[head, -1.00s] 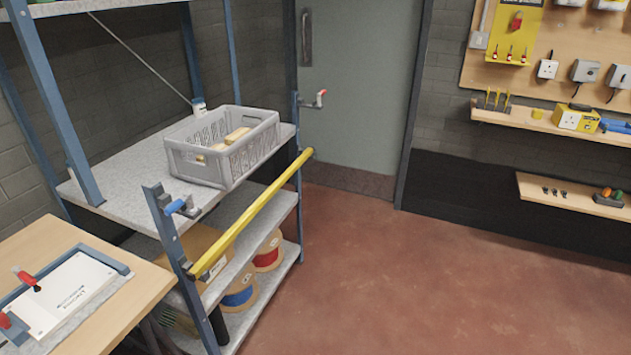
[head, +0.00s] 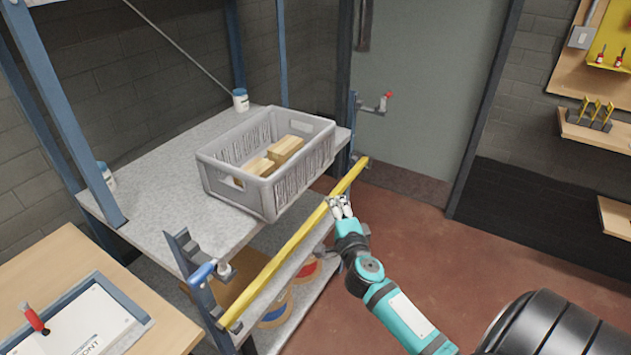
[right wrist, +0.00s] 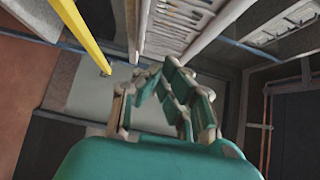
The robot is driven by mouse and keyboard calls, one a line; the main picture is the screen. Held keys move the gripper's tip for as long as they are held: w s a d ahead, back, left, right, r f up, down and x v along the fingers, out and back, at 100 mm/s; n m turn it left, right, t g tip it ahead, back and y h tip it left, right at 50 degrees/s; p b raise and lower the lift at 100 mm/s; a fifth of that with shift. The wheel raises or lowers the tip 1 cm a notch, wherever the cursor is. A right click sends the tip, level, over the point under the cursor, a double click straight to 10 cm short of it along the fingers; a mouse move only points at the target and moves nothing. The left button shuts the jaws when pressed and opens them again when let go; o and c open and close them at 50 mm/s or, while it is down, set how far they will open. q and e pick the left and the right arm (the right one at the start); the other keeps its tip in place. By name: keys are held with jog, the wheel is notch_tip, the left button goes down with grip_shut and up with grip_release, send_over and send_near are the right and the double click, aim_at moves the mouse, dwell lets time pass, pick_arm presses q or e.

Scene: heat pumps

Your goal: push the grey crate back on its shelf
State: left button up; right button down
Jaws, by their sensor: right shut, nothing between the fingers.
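The grey crate (head: 240,190) sits on the grey shelf (head: 150,205) in the head view, at the shelf's front edge near its right end. Its near side reaches out over the edge. Wooden blocks (head: 285,150) lie inside it. My right gripper (head: 341,203) is shut and empty, in front of the crate and close to the yellow bar; whether it touches the bar I cannot tell. In the right wrist view the shut fingers (right wrist: 165,75) show with the crate's slatted side (right wrist: 185,25) beyond them. My left gripper is not in view.
A yellow bar (head: 290,245) runs along the rack's front below the crate. A blue-handled clamp (head: 203,272) is on the left front post. White tubs (head: 240,100) stand farther back on the shelf. A wooden bench (head: 60,265) is at the left. Shelf room behind the crate is partly clear.

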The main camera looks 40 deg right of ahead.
jog(key=w, duration=0.3)
jog(key=w+d, duration=0.1)
jog(key=w, duration=0.7)
jog(key=shift+d+f+b, duration=0.15)
jog(key=shift+d+b, duration=0.25)
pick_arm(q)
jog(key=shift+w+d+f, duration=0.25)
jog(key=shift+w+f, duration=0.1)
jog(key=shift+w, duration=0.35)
